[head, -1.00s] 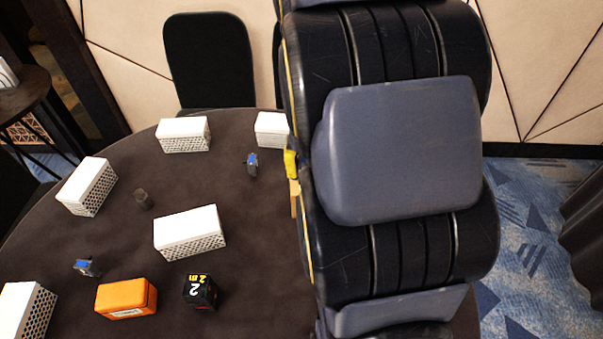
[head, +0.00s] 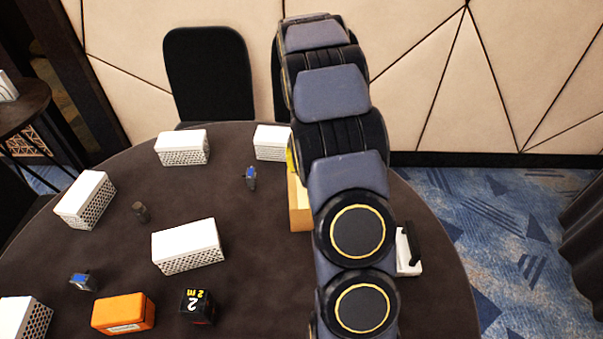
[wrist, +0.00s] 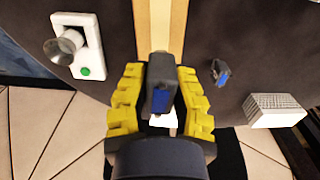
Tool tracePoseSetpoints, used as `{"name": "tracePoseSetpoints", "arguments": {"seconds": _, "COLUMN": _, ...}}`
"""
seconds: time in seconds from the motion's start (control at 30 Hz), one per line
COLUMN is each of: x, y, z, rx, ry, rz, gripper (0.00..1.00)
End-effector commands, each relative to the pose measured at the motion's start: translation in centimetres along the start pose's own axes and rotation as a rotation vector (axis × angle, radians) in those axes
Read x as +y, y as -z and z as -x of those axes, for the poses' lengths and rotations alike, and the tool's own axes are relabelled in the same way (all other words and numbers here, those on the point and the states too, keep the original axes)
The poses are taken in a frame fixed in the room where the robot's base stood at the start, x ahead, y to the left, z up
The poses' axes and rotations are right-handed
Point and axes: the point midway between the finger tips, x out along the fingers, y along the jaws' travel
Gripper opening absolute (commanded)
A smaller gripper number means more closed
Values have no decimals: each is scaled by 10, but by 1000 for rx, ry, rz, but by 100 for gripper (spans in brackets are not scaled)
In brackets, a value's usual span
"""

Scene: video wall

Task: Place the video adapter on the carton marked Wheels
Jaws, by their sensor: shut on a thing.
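My gripper (wrist: 157,105) has yellow fingers shut on a dark video adapter with a blue connector (wrist: 159,98) in the wrist view. A tan carton with a lighter stripe (wrist: 148,25) lies beyond the fingertips there. In the head view the carton (head: 299,208) stands on the table, partly hidden behind my arm. No Wheels marking is readable on it. Only a bit of yellow finger (head: 290,163) shows above the carton in the head view; the held adapter is hidden there. The gap between adapter and carton cannot be told.
Similar blue-ended pieces (head: 250,178) (head: 83,281) stand on the dark round table (head: 110,255). Several white perforated boxes (head: 188,245), an orange box (head: 123,314), a black cube (head: 197,306) and a small dark piece (head: 140,212) stand left. A white knobbed device (wrist: 88,45) is near the carton.

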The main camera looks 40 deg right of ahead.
Motion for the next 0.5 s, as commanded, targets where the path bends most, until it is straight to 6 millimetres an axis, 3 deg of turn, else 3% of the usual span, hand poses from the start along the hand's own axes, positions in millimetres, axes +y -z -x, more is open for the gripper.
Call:
{"name": "tracePoseSetpoints", "arguments": {"seconds": 0.17, "x": 0, "y": 5, "z": -9, "rx": -4, "ry": -1, "rz": -1, "gripper": 0}}
{"name": "tracePoseSetpoints", "arguments": {"seconds": 0.4, "x": 0, "y": 6, "z": -39, "rx": -3, "ry": 0, "rz": -2, "gripper": 0}}
{"name": "tracePoseSetpoints", "arguments": {"seconds": 0.5, "x": -1, "y": 7, "z": -40, "rx": 0, "ry": 1, "rz": -1, "gripper": 0}}
